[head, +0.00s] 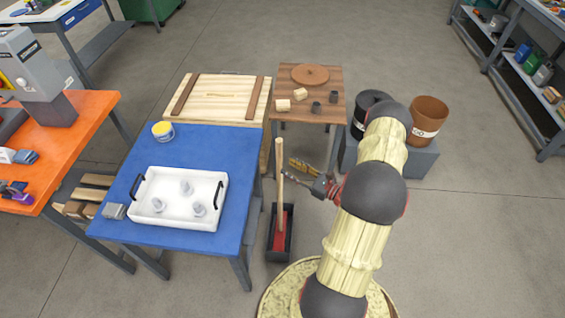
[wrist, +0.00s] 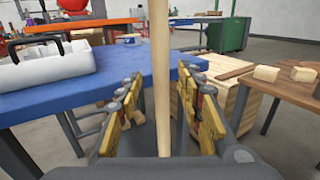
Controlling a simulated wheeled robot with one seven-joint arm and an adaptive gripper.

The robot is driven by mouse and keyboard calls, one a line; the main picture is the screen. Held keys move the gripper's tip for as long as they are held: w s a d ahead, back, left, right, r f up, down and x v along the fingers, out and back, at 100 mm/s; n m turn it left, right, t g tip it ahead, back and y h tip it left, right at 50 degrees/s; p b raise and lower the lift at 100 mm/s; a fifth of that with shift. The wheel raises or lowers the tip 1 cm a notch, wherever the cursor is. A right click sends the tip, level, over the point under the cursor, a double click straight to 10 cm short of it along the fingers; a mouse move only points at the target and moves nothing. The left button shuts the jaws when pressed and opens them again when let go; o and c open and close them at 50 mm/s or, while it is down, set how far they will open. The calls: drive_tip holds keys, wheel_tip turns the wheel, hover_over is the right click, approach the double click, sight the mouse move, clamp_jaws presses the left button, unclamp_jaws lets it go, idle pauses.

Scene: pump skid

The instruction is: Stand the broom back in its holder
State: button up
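The broom's pale wooden handle (head: 280,180) rises almost upright from a dark open-topped box (head: 290,250) on the floor. Something red (head: 271,232) shows inside the box at the handle's foot; I cannot tell whether it is the broom's head or part of the box. My gripper (head: 304,178) is just right of the handle, pointing at it. In the wrist view the handle (wrist: 161,75) runs upright, centred between my two spread yellow fingers (wrist: 166,105), with clear gaps on both sides. My gripper is open and touches nothing I can see.
A blue table (head: 232,150) with a white tray (head: 150,213) stands close left of the broom. Behind are a wooden crate (head: 235,85) and a small brown table (head: 330,75) with blocks. Pots (head: 428,118) stand behind my arm.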

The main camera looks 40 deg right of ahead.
drive_tip(key=s+d, duration=0.1)
drive_tip(key=s, duration=0.5)
drive_tip(key=w+a+r+n+g+y, duration=0.2)
drive_tip(key=a+r+n+g+y, duration=0.3)
drive_tip(key=a+r+n, duration=0.5)
drive_tip(key=w+a+r+n+g+y, duration=0.3)
drive_tip(key=a+r+n+g, duration=0.45)
drive_tip(key=a+r, duration=0.4)
drive_tip(key=s+a+r+n+h, duration=1.1)
drive_tip(key=s+r+n, duration=0.3)
drive_tip(key=r+n, duration=0.2)
drive_tip(key=shift+s+a+r+p, duration=0.15)
drive_tip(key=shift+s+a+p, duration=0.15)
drive_tip(key=shift+a+p, duration=0.15)
drive_tip(key=shift+d, duration=0.15)
